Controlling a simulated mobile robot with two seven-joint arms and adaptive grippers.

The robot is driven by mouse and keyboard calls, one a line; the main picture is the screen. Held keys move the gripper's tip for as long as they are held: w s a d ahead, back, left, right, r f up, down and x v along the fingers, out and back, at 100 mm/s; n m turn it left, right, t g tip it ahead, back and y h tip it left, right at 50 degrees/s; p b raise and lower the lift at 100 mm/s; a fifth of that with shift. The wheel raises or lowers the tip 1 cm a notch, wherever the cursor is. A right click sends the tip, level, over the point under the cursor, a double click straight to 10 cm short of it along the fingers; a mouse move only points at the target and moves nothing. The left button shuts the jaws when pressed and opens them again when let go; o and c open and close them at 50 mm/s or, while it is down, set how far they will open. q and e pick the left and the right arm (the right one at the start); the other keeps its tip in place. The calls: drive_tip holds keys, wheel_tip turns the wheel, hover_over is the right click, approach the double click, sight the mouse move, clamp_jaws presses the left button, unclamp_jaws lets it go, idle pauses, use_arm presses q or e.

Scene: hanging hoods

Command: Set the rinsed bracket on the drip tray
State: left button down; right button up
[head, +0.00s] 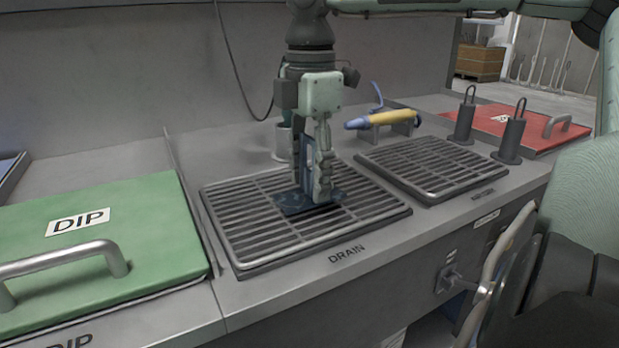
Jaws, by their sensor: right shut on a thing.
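The dark blue bracket (293,204) has a flat base and an upright part. It is upright over the middle of the slatted drip tray (262,243), which is marked DRAIN. The base looks to be on or just above the slats; I cannot tell if it touches. My right gripper (311,180) points straight down and is shut on the bracket's upright part, hiding some of it. My left gripper is not in view.
A green DIP lid (140,238) with a bar handle is at left. A second slatted tray (432,166) is at right, with a yellow-and-blue spray handle (380,119) behind it. Two dark handled posts (511,139) stand before a red lid (535,127). A grey wall is behind.

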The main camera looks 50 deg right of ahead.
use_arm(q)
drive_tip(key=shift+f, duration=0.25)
use_arm(e)
drive_tip(key=shift+f, duration=0.4)
drive_tip(key=shift+f, duration=0.1)
drive_tip(key=o, duration=1.5)
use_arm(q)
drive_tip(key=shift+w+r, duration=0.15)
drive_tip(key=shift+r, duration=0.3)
